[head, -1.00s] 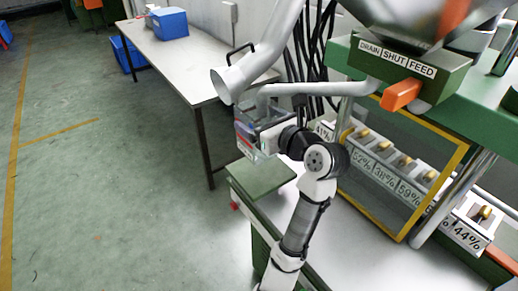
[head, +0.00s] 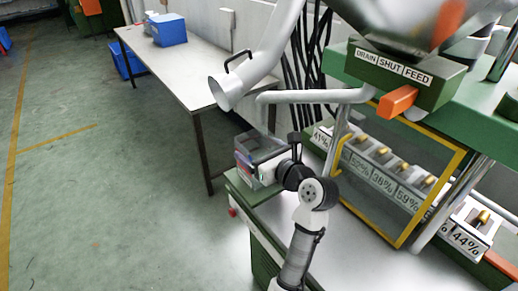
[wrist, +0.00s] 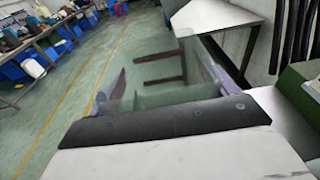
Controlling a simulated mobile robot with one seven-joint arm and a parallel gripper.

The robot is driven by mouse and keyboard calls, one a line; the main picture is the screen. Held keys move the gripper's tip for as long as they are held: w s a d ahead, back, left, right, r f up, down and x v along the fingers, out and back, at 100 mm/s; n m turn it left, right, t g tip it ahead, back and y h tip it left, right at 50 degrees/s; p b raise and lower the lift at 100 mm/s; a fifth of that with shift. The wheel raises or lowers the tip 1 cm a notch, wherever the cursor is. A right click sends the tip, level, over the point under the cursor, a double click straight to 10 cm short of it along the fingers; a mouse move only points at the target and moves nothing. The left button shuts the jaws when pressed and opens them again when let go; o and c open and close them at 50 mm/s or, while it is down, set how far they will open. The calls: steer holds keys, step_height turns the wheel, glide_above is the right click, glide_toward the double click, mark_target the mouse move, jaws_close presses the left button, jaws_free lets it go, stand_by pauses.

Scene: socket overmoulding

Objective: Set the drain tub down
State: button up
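The drain tub (head: 248,158) is a clear, greyish see-through box with a red mark on its near side. In the head view it is at the end of my arm, low over the green surface (head: 236,190) at the bench corner. I cannot tell whether its bottom touches that surface. My gripper (head: 270,165) is at the tub's right side and appears shut on it; the fingertips are mostly hidden. In the wrist view the clear tub (wrist: 160,88) lies straight ahead beyond the dark edge of my gripper, with the floor visible through it.
A drain pipe (head: 222,90) opens above and left of the tub. The green machine's orange lever (head: 397,102) stands under DRAIN, SHUT, FEED labels. A yellow-framed panel (head: 390,180) and percentage-marked boxes (head: 384,180) are right of my arm. A white table (head: 185,55) stands behind; floor lies left.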

steer(key=shift+o, duration=1.2)
steer(key=shift+r, duration=0.2)
steer(key=b+v, duration=0.1)
steer(key=v, duration=1.1)
